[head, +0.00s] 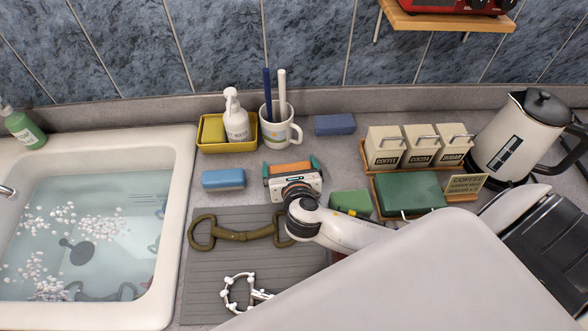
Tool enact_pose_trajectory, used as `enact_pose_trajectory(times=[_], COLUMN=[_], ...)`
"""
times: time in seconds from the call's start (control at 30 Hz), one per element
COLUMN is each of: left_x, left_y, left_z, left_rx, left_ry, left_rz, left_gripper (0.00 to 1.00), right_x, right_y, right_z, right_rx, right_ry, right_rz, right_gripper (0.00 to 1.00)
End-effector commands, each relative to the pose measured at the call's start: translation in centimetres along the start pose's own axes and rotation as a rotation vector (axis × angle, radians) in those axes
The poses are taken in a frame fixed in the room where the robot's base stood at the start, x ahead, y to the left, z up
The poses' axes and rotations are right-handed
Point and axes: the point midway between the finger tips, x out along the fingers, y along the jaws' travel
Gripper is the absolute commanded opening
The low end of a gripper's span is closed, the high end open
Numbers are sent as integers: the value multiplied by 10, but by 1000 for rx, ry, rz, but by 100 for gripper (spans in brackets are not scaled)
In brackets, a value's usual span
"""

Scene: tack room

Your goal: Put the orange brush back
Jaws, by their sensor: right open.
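The orange brush (289,169) lies on the counter, in front of the white mug. My right gripper (291,170) reaches over it from the lower right. Its two teal-tipped fingers are apart, one on each side of the brush. The gripper body hides the brush's near side, and I cannot tell whether the fingers touch it. My left gripper is not in view.
A blue brush (223,179) lies to the left, another blue block (335,125) behind, and a green one (351,202) to the right. A yellow tray (228,147), a mug (281,133), a grey mat (208,268), canisters (420,148), a kettle (507,140) and a water-filled sink (165,240) surround it.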

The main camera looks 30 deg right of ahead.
Motion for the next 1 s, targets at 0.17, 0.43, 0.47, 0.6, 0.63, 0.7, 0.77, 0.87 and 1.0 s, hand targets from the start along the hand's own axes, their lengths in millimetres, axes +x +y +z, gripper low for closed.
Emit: enact_pose_trajectory(times=[0.17, 0.43, 0.47, 0.6, 0.63, 0.7, 0.77, 0.87, 1.0], left_x=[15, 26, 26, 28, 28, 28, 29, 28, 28], left_y=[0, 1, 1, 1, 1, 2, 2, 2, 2], left_z=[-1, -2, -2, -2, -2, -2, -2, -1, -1], left_rx=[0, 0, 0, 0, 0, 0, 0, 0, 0], left_ry=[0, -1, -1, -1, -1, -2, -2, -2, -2], left_rz=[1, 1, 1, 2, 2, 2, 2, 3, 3], left_gripper=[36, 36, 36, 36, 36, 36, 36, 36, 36], right_x=[-29, -89, -94, -112, -114, -118, -119, -120, -120], right_y=[-1, -1, -1, -1, -1, -1, -1, -1, -1], right_z=[5, 4, 4, 3, 3, 3, 2, 2, 2], right_rx=[2, 1, 2, 0, 0, 0, 0, 0, 0], right_ry=[-1, -2, -2, -2, -2, -1, 0, 0, 0], right_rz=[-4, -3, -2, -1, 0, 1, 1, 1, 1], right_gripper=[100, 100, 100, 100, 100, 100, 100, 100, 100])
